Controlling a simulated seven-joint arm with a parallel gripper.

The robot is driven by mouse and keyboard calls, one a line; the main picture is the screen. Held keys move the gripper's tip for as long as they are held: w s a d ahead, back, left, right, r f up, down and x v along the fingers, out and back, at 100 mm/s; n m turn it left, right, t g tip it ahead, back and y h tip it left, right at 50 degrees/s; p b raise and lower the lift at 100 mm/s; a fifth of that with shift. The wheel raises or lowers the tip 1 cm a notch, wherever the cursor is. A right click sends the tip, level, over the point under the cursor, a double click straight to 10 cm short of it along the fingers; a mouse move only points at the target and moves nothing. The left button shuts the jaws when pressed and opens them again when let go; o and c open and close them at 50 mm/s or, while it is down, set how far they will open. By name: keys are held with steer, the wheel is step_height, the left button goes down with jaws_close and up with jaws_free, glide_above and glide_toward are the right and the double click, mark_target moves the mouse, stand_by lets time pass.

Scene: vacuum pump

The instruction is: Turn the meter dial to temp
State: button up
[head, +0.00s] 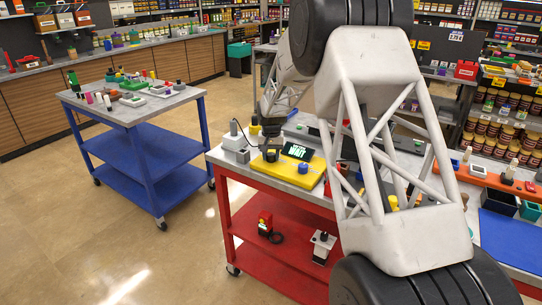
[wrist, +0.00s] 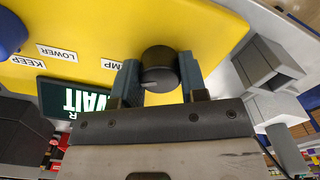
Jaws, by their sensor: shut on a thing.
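The yellow meter (head: 288,177) lies on the grey top of the red cart. Its dark screen (wrist: 75,98), upside down in the wrist view, reads "WAIT" in large letters. The black round dial (wrist: 160,68) sits between the two fingers of my gripper (wrist: 160,80), which is shut on it. A short pale line on the dial points left in the wrist view. A label ending in "MP" (wrist: 113,65) is beside the dial, partly hidden by a finger. Labels "LOWER" (wrist: 57,53) and "KEEP" (wrist: 21,61) lie further left.
A blue knob (head: 303,168) is on the meter's right in the head view. A grey block-like device (wrist: 268,65) stands close beside the meter. My arm covers much of the red cart (head: 275,185). A blue cart (head: 140,150) with small items stands apart at left.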

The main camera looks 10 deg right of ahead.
mark_target(271, 154)
steer(key=o, duration=0.9)
steer(key=shift+r, duration=3.95)
